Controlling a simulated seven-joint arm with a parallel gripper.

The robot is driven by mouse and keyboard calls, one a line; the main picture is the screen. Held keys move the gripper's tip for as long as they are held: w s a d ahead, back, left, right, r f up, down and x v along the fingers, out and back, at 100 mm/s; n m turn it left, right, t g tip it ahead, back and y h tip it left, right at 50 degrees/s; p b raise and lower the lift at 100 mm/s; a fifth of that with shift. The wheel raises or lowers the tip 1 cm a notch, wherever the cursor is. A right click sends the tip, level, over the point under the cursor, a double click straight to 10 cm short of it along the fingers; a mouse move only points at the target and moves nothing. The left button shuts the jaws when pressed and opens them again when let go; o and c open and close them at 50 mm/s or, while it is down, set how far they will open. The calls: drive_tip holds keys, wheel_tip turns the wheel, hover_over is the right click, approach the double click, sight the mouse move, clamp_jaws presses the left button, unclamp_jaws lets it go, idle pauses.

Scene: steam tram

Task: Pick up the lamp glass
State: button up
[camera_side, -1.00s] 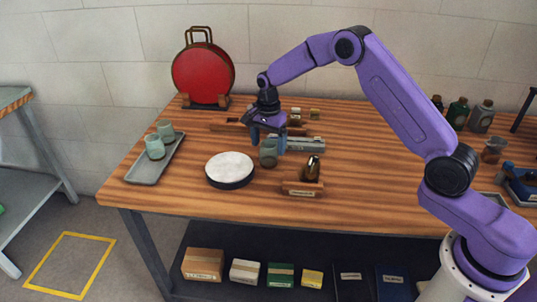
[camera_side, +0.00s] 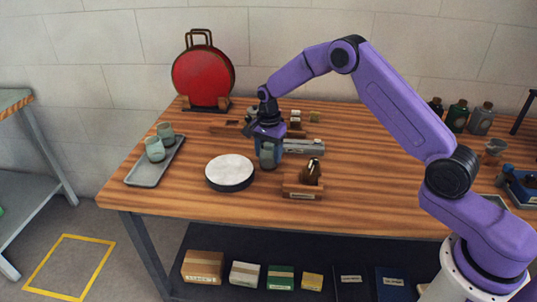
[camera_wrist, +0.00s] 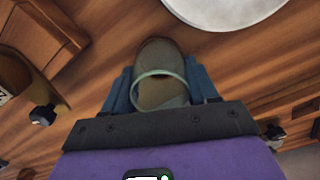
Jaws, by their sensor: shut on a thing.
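A greenish lamp glass (camera_side: 267,158) stands upright on the wooden table, just right of the round white-topped pad. My gripper (camera_side: 268,146) has come down over it from above, with its blue fingers on either side. In the wrist view the lamp glass (camera_wrist: 160,80) sits between the two blue fingers, its pale green rim facing the camera. My gripper (camera_wrist: 161,92) is shut on it. I cannot tell whether its base touches the table. Two similar green glasses (camera_side: 155,149) stand on a grey tray (camera_side: 146,175) at the left.
The round white pad (camera_side: 230,169) is close on the left. A wooden block holding a dark brown item (camera_side: 303,186) is at the front right. A grey metal piece (camera_side: 305,146) lies behind. A red round case (camera_side: 203,77) stands at the back.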

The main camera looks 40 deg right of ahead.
drive_tip(key=shift+r, duration=0.45)
wheel_tip(320, 180, up, 2)
drive_tip(key=shift+w+r, duration=0.1)
drive_tip(key=shift+r, duration=0.05)
drive_tip(key=s+r+m, duration=0.1)
drive_tip(key=s+r, duration=0.2)
drive_tip(key=s, duration=0.2)
drive_tip(key=s+d+r+m, duration=0.1)
drive_tip(key=s+r, duration=0.3)
drive_tip(key=s, duration=0.1)
drive_tip(key=s+r, duration=0.4)
drive_tip(key=s, duration=0.2)
drive_tip(key=shift+d+r+m, duration=0.1)
drive_tip(key=shift+d+m, duration=0.25)
drive_tip(key=shift+m, duration=0.05)
drive_tip(key=shift+f, duration=2)
drive_tip(key=shift+f, duration=2.6)
idle(0.3)
